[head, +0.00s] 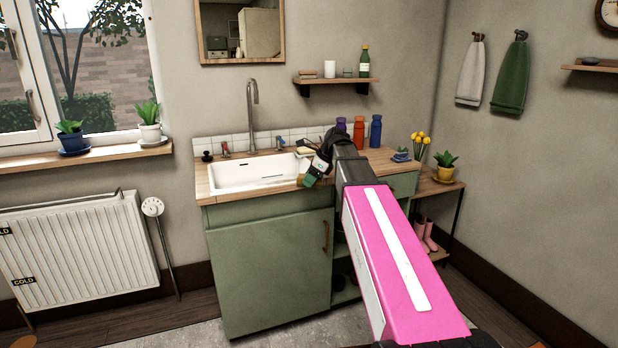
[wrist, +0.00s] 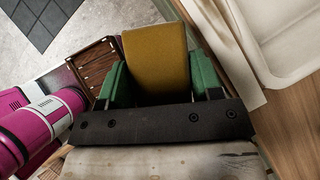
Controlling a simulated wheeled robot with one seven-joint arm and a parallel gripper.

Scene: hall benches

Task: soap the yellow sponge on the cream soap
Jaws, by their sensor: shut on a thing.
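The yellow sponge (wrist: 155,58) is between the green fingers of my gripper (wrist: 158,82) in the wrist view, and the fingers are shut on it. In the head view my gripper (head: 314,172) is over the front of the counter (head: 372,162), at the right end of the sink. A small cream block (head: 305,150) lies by the sink's back right corner, beyond my gripper. It looks like the cream soap, but it is partly hidden and too small to be sure. No soap shows in the wrist view.
The white sink (head: 255,175) with its tall tap (head: 252,115) is left of my gripper. Purple, orange and blue bottles (head: 376,131) stand at the counter's back, behind my arm. A small blue stack (head: 401,155) sits at the right end. A wall shelf (head: 336,80) hangs above.

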